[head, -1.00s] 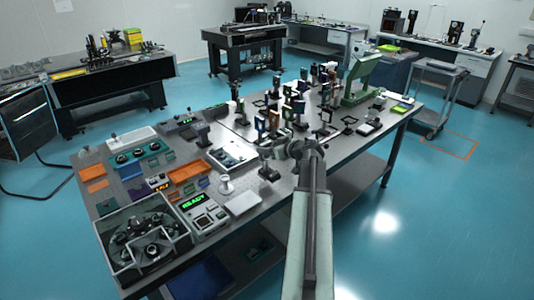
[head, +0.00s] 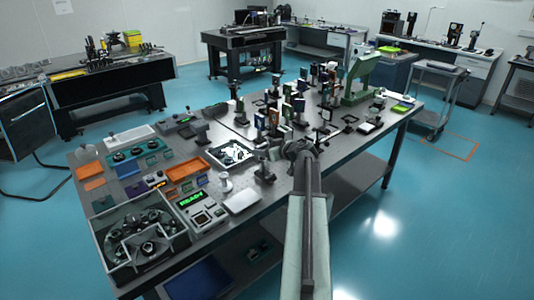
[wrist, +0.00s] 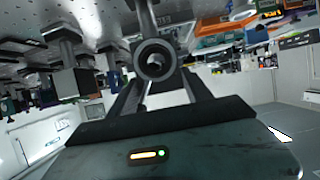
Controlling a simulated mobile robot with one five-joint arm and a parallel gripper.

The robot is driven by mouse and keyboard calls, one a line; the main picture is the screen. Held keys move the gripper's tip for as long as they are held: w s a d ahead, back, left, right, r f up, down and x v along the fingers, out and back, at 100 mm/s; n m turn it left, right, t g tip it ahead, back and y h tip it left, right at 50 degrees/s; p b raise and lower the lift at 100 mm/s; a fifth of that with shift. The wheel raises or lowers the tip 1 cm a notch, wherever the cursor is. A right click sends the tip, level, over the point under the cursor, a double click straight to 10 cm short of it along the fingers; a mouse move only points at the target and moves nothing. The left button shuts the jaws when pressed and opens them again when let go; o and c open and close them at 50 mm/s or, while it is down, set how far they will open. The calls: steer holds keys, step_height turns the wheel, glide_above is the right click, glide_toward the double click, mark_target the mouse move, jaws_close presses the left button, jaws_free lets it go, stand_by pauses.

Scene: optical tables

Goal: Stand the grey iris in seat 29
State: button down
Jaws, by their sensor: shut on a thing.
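The grey iris (wrist: 155,60) is a dark ring with a round central hole, on a post that runs toward the top of the wrist view. My gripper (wrist: 162,92) has its two fingers around the ring, shut on it. The wrist view looks upside down, with the table surface at the top. In the head view my gripper (head: 297,148) is over the right-middle part of the near table (head: 240,215), and the iris is too small there to tell apart. Seat 29 cannot be made out in either view.
Several posts with optics (head: 290,105) crowd the table beyond my gripper, with a green stand (head: 360,78) behind. A dark short post (head: 264,170) and a white plate (head: 241,201) are just left. Trays and a READY panel (head: 202,212) fill the left part.

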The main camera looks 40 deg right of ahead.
steer(key=shift+r, duration=0.1)
steer(key=shift+f, duration=0.25)
steer(key=shift+c, duration=2.2)
jaws_free()
steer(key=shift+r, duration=0.1)
